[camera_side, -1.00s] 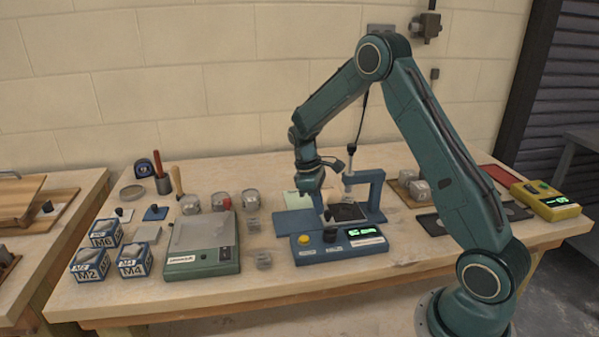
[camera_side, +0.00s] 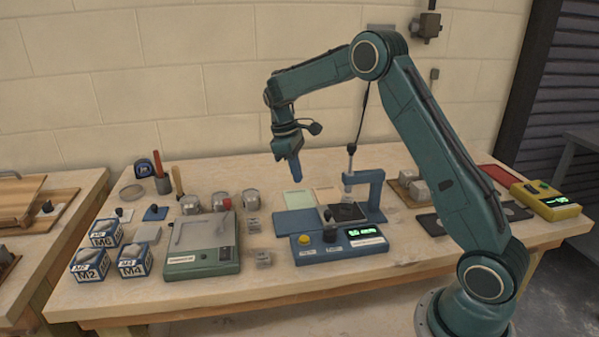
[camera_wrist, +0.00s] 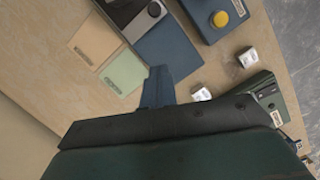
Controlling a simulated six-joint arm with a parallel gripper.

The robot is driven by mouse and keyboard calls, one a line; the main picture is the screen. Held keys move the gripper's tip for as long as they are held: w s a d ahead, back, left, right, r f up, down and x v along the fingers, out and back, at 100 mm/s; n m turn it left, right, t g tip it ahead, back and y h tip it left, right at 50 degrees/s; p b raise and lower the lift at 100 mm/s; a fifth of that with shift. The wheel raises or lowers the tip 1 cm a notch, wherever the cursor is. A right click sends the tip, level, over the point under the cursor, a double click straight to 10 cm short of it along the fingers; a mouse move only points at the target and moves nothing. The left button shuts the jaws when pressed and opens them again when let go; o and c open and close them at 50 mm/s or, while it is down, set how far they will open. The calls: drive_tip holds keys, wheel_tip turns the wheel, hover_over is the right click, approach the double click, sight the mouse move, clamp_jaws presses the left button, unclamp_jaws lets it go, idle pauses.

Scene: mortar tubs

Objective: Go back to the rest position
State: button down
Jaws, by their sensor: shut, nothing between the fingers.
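My gripper (camera_side: 296,172) hangs in the air above the bench, behind and a little left of the blue test device (camera_side: 335,249). Its fingers are together and hold nothing. In the wrist view my gripper (camera_wrist: 158,78) shows as closed blue fingers, with the blue plate (camera_wrist: 170,52) and the pale green pad (camera_wrist: 124,73) beyond it. The fingertips are clear of everything on the bench.
A blue arch-shaped stand (camera_side: 376,190) rises from the device, right of my gripper. A green scale (camera_side: 203,250), several clear cubes and tubs, and labelled boxes (camera_side: 90,264) stand to the left. A yellow meter (camera_side: 545,200) is at the right. The air around my gripper is free.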

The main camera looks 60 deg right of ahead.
drive_tip(key=shift+w+r, duration=0.1)
drive_tip(key=shift+r, duration=0.35)
drive_tip(key=s+a+r+m+t, duration=0.1)
drive_tip(key=s+a+r+t, duration=0.1)
drive_tip(key=s+a+r, duration=0.35)
drive_tip(key=s+a+r+m+t, duration=0.1)
drive_tip(key=s+a+r+t, duration=0.15)
drive_tip(key=s+r, duration=0.45)
drive_tip(key=s+a+t, duration=0.2)
drive_tip(key=s+a, duration=0.2)
drive_tip(key=s, duration=0.4)
drive_tip(key=s+a+m+t+y, duration=0.1)
drive_tip(key=s+a, duration=0.3)
drive_tip(key=s, duration=0.4)
drive_tip(key=shift+s+m+t, duration=0.3)
drive_tip(key=shift+t, duration=0.05)
